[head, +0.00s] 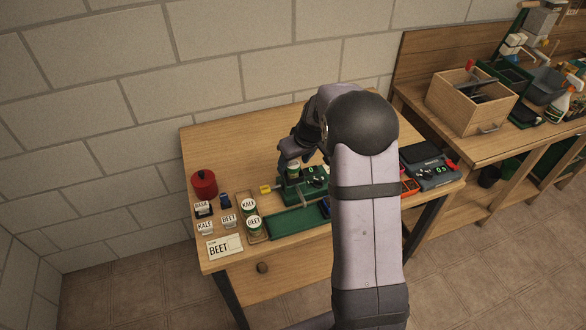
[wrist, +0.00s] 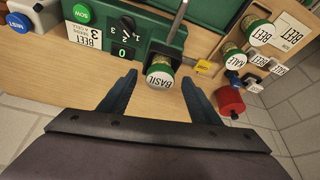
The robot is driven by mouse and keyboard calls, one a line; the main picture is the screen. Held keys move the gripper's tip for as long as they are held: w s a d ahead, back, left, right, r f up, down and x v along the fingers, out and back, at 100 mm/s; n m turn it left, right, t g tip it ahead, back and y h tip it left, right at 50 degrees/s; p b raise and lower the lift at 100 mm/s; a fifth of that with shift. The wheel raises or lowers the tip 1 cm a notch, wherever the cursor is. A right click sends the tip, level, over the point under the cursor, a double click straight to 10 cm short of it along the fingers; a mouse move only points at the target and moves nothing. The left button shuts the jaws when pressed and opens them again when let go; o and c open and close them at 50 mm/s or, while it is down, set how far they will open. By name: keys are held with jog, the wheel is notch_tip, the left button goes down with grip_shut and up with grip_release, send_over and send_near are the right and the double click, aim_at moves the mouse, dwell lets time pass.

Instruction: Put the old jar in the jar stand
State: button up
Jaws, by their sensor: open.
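A jar labelled BASIL (wrist: 160,80) with a green rim sits at the green machine (wrist: 130,42), beside its upright metal rod. In the head view it shows as a small jar (head: 293,168) under my gripper (head: 289,157). In the wrist view my gripper (wrist: 160,84) is open, its fingertips on either side of the BASIL jar, the right one close to it. The wooden jar stand (head: 264,235) is left of the machine, with jars labelled KALE (head: 249,204) and BEET (head: 254,221) in or at it. Whether it has a free place is unclear.
A green tray (head: 296,222) lies in front of the machine. A red can (head: 204,184), small labels (head: 205,227) and a BEET card (head: 225,247) are at the table's left. A yellow tag (head: 265,189) is by the machine. My arm hides the table's middle right.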

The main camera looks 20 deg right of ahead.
aim_at(294, 165)
jog(key=shift+f, duration=0.1)
jog(key=c, duration=1.3)
notch_tip(294, 165, up, 10)
jog(key=b, duration=0.3)
jog(key=shift+w+a+f+b, duration=0.4)
jog(key=shift+a+f, duration=0.95)
jog(key=shift+a, duration=1.25)
jog(key=shift+w+a+f+b, duration=0.15)
jog(key=shift+w+a+f, duration=0.5)
jog(key=shift+a+f, duration=1.35)
jog(key=shift+w+a+f+b, duration=0.3)
jog(key=shift+w+a+f, duration=0.35)
jog(key=shift+a, duration=2.55)
